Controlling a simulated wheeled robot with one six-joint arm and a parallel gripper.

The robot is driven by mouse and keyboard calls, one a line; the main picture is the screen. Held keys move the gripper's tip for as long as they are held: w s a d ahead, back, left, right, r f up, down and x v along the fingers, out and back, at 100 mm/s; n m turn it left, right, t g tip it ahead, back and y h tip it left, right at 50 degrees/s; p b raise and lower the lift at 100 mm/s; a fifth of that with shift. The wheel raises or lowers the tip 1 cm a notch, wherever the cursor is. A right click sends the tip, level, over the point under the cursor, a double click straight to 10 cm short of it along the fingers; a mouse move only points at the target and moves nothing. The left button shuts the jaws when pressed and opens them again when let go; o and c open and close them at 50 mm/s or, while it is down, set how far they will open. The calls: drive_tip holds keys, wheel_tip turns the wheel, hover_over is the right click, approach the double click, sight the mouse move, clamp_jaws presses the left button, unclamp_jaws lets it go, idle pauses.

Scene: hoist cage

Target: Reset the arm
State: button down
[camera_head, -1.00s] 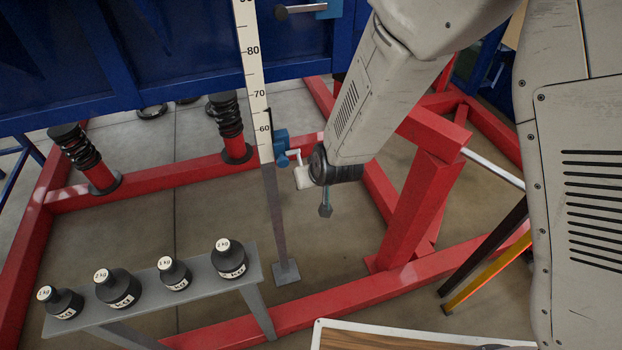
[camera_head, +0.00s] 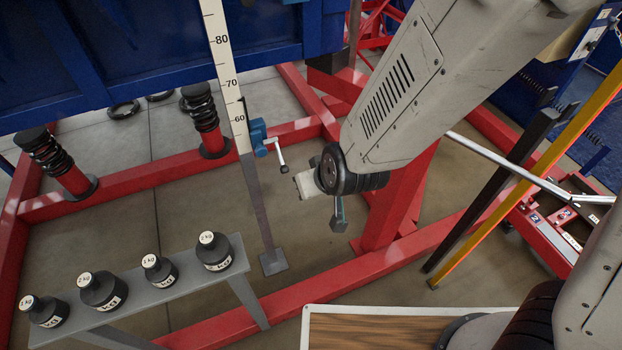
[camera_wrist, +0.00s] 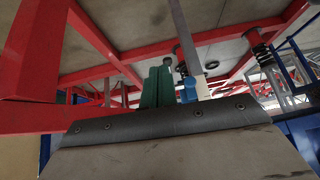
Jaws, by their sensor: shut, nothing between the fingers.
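My arm reaches down from the upper right in the head view. My gripper (camera_head: 339,217) hangs at its end, small and partly seen, above the floor. In the wrist view its two green fingers (camera_wrist: 157,87) are together with nothing between them. To the left of my gripper, a blue clamp (camera_head: 258,138) with a small crank handle (camera_head: 282,167) sits on the upright ruler post (camera_head: 240,120). My gripper is apart from the crank in the head view. The clamp also shows in the wrist view (camera_wrist: 188,90), just right of the fingers.
Red frame beams (camera_head: 380,215) run behind and below my arm. A grey bench (camera_head: 190,283) with several black weights stands at lower left. A blue cage wall (camera_head: 120,60) is at upper left. A yellow bar (camera_head: 530,180) and a dark post stand at right, by a wood-topped board (camera_head: 380,330).

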idle(0.4)
drive_tip(key=s+d+f+g, duration=0.1)
drive_tip(key=s+f+g, duration=0.15)
drive_tip(key=s, duration=0.25)
drive_tip(key=s+d+r+m+h, duration=0.1)
drive_tip(key=s+d+r, duration=0.2)
drive_tip(key=d+r, duration=0.5)
drive_tip(key=s+d+r+m+g+h, duration=0.1)
drive_tip(key=s+d+r, duration=0.3)
drive_tip(key=d+r, duration=0.5)
drive_tip(key=s+d+r+m+g+h, duration=0.1)
drive_tip(key=s+d+r+m, duration=0.2)
drive_tip(key=d+r, duration=0.5)
drive_tip(key=shift+s+d+r+h, duration=0.15)
drive_tip(key=shift+s+d+h, duration=0.2)
drive_tip(key=shift+d, duration=0.7)
